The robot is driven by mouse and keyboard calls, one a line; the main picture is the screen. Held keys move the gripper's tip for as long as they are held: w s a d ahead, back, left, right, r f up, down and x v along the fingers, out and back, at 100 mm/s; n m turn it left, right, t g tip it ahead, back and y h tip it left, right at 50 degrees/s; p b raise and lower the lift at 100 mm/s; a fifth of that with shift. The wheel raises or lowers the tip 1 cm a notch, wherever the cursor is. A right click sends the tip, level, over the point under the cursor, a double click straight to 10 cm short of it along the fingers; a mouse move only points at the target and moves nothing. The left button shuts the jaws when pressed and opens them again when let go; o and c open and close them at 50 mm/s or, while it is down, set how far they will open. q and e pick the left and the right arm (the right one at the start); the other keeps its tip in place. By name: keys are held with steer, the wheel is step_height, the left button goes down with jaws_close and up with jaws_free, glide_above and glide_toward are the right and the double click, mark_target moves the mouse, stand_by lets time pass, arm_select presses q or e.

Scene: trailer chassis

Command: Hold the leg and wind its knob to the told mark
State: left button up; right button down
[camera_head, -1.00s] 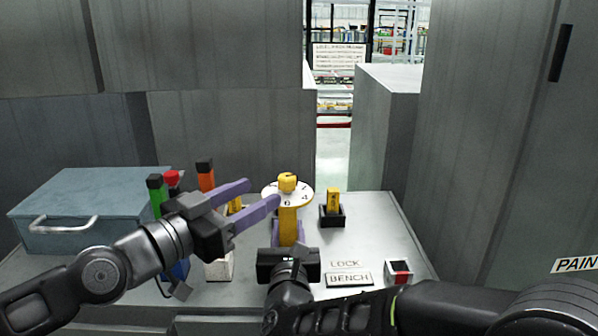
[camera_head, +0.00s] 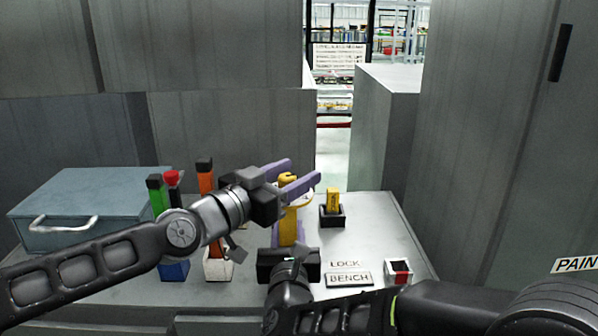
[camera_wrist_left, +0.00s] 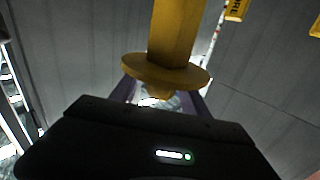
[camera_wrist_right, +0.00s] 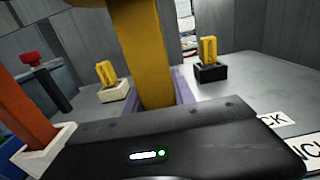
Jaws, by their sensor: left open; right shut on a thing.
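The yellow leg (camera_head: 290,226) stands upright on the bench, with a pale dial disc (camera_head: 308,194) and a yellow knob (camera_head: 287,177) at its top. My right gripper (camera_wrist_right: 148,95) is shut on the leg's shaft, below the disc. My left gripper (camera_head: 297,174) is open at knob height, its purple fingers on either side of the knob. In the left wrist view the knob (camera_wrist_left: 182,96) lies between the fingers, under the disc (camera_wrist_left: 165,70); contact cannot be told. The left gripper covers much of the dial, so its marks cannot be read.
A yellow piece stands in a black holder (camera_head: 332,217) at right; another (camera_wrist_right: 106,72) stands in a pale holder. Green (camera_head: 157,193) and orange (camera_head: 206,178) upright bars and a blue toolbox (camera_head: 90,205) are at left. LOCK and BENCH labels (camera_head: 348,279) lie in front.

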arm_select(q)
steer(key=shift+x, duration=0.8)
steer(key=shift+c, duration=0.2)
jaws_close()
